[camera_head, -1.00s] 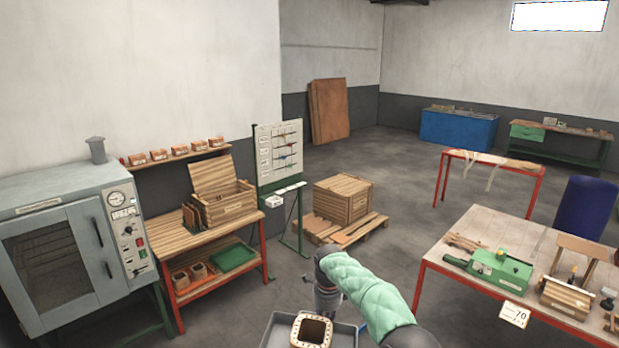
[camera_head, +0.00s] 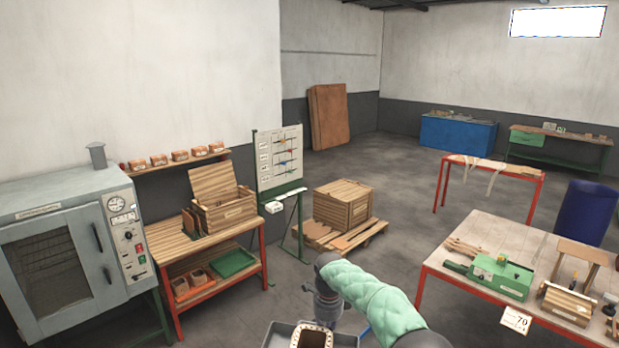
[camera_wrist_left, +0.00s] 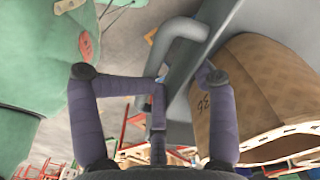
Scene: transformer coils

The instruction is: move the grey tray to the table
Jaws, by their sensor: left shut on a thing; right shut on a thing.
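The grey tray (camera_head: 283,330) is at the bottom middle of the head view, cut off by the lower edge. A square coil (camera_head: 312,337) with a pale wooden rim and dark opening stands in it. My right gripper (camera_head: 328,312), on the green-padded arm, is at the tray's far side, shut on it; the arm hides part of the grip. In the left wrist view, my left gripper (camera_wrist_left: 157,105) is shut on the tray's grey handle (camera_wrist_left: 180,38). The coil's brown side (camera_wrist_left: 245,90) shows right of its fingers. The wooden-topped table (camera_head: 470,235) stands at the right.
A green winding machine (camera_head: 500,275) and wooden fixtures occupy the table's front; its far left part is barer. A workbench (camera_head: 172,243) with an open crate and a grey oven (camera_head: 65,260) stand left. A crate on a pallet (camera_head: 343,205) lies ahead. Floor is clear between.

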